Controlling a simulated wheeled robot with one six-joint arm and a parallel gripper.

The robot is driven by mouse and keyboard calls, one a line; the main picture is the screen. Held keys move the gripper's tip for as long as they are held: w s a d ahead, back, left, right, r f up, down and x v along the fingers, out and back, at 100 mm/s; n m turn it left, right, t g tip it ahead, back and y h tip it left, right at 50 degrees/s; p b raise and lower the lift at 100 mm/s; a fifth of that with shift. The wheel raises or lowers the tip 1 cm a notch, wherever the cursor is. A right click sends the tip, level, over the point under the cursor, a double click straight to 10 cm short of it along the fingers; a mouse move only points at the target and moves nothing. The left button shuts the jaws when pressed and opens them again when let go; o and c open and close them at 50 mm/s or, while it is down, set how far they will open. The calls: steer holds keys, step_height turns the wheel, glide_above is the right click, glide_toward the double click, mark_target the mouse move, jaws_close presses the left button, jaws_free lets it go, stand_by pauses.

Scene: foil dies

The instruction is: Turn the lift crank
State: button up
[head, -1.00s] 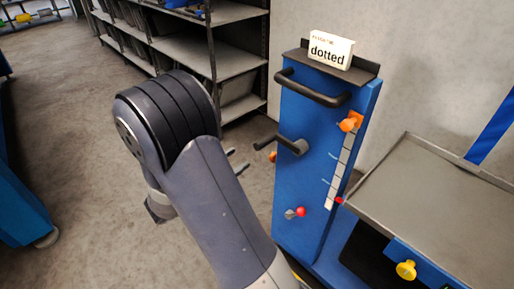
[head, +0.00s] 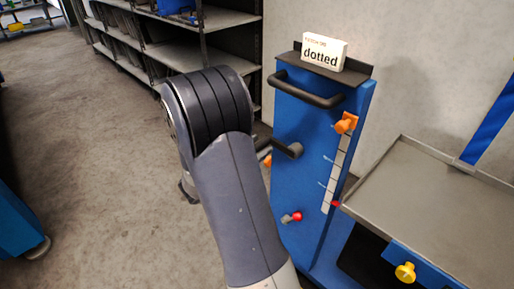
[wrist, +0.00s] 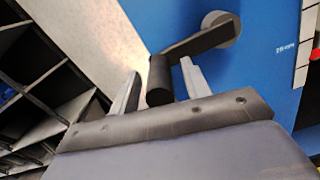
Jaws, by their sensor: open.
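The lift crank (head: 288,150) sits on the front of a blue column (head: 300,185) in the head view. In the wrist view the crank's dark arm (wrist: 200,43) runs from the round hub down-left to a black grip (wrist: 160,80). My gripper (wrist: 159,84) is open, with one finger on each side of the black grip. The right finger is close to the grip; I cannot tell whether it touches. My arm mostly hides the gripper in the head view.
A red-tipped lever (head: 292,217) is below. A grey tray (head: 440,215) stands right, and shelving (head: 225,55) behind.

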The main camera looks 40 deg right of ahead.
jaws_close()
stand_by(0.5)
